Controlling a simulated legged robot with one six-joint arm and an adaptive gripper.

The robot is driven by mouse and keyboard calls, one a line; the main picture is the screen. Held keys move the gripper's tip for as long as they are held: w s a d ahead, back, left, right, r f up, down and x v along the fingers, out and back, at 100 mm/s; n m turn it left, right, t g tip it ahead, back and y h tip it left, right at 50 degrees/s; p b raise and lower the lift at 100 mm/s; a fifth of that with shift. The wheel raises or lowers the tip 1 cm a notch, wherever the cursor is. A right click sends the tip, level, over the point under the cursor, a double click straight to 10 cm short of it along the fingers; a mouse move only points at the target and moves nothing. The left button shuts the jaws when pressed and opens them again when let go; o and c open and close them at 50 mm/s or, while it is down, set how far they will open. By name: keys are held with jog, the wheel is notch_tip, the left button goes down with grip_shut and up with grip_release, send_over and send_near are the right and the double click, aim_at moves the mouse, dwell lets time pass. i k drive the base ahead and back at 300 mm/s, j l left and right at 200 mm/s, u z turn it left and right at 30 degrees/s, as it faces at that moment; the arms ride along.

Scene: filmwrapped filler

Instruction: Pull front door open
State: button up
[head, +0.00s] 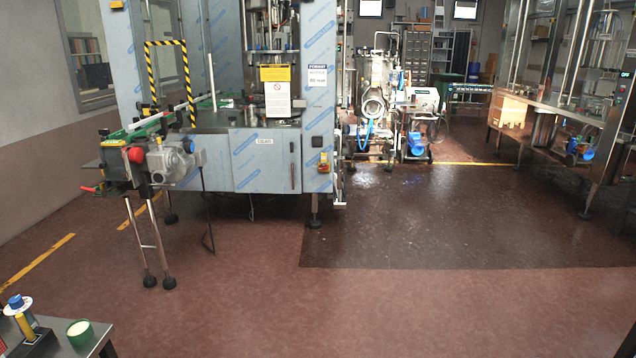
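The filler (225,150) stands at the left middle of the head view, wrapped in pale blue film with printed marks. Its lower front has flat panels (262,172) that look shut, with a small white label and a thin dark upright bar, perhaps a handle (292,178), near the right side. Above the panels is a clear or open front (262,45) between two wrapped columns. A yellow sign and a white sign hang there. I cannot tell which part is the front door. My gripper is not in view.
A conveyor end with a motor and red knob (136,155) juts out left of the filler on thin legs. A bench corner (50,335) with spools is at lower left. A steel machine (560,110) stands right. The floor (330,310) ahead is clear.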

aim_at(277, 94)
jog(key=i+j, duration=0.15)
jog(key=i, duration=0.4)
jog(key=i+j, duration=0.15)
jog(key=i, duration=0.35)
jog(key=i+j, duration=0.15)
jog(key=i, duration=0.4)
jog(key=i+j, duration=0.15)
jog(key=i, duration=0.35)
jog(key=i+j+z, duration=0.1)
jog(key=i, duration=0.45)
jog(key=i+j, duration=0.2)
jog(key=i, duration=0.35)
